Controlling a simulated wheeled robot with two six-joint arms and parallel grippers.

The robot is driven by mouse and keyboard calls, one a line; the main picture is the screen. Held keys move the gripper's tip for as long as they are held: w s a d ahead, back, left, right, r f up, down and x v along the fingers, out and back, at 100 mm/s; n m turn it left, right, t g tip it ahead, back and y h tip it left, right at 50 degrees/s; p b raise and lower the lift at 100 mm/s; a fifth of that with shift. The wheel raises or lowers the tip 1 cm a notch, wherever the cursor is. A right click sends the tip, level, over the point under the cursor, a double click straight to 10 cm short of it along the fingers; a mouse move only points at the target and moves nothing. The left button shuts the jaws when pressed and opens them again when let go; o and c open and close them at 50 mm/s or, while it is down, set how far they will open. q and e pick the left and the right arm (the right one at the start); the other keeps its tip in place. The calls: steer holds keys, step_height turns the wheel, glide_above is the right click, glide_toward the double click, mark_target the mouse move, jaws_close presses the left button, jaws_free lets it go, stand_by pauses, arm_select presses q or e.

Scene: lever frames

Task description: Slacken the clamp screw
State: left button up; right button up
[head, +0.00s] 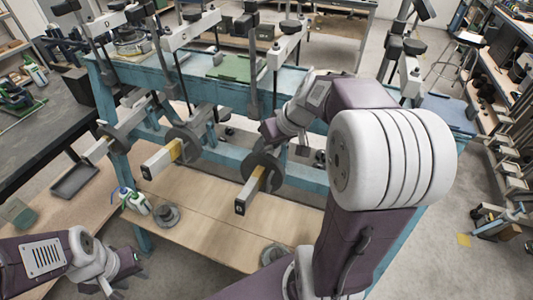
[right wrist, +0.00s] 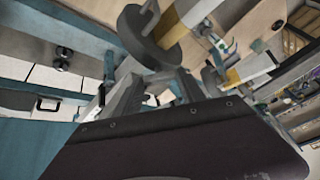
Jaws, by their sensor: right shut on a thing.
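My right gripper (right wrist: 155,82) reaches in below the blue frame's top, beside a grey disc (right wrist: 150,38) on a lever bar with a yellow band. It is shut on a small grey part close to that disc, apparently the clamp screw, mostly hidden between the fingers. In the head view the arm and wrist cover this spot, and the same lever bar (head: 250,190) sticks out towards me below it. My left gripper (head: 110,290) is low at the bottom left, away from the frame; its fingers are too small and cut off to tell open or shut.
Another lever bar (head: 160,160) with a yellow band and disc stands to the left. Uprights with black knobs rise from the blue frame (head: 205,85). Bottles (head: 133,200) and a round weight (head: 166,215) sit on the wooden shelf. A dark bench (head: 40,140) is at left.

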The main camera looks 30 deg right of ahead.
steer(key=shift+d+f+n+y+b, duration=0.25)
steer(key=shift+n+y+b, duration=0.25)
steer(key=shift+n+b, duration=0.35)
steer(key=shift+r+n+y+b, duration=0.1)
steer(key=shift+n+y+b, duration=0.4)
steer(key=shift+n, duration=0.45)
arm_select(q)
steer(key=shift+f, duration=2.1)
arm_select(e)
steer(key=shift+w+d+n+g+y, duration=0.1)
steer(key=shift+n+g+y, duration=0.35)
steer(key=shift+n, duration=0.45)
steer(key=shift+w+d+n+g+y, duration=0.1)
steer(key=shift+n+g+y, duration=0.15)
steer(key=shift+n+y, duration=0.5)
steer(key=shift+s+n, duration=0.1)
steer(key=shift+n, duration=0.25)
steer(key=o, duration=1.4)
steer(key=shift+c, duration=0.2)
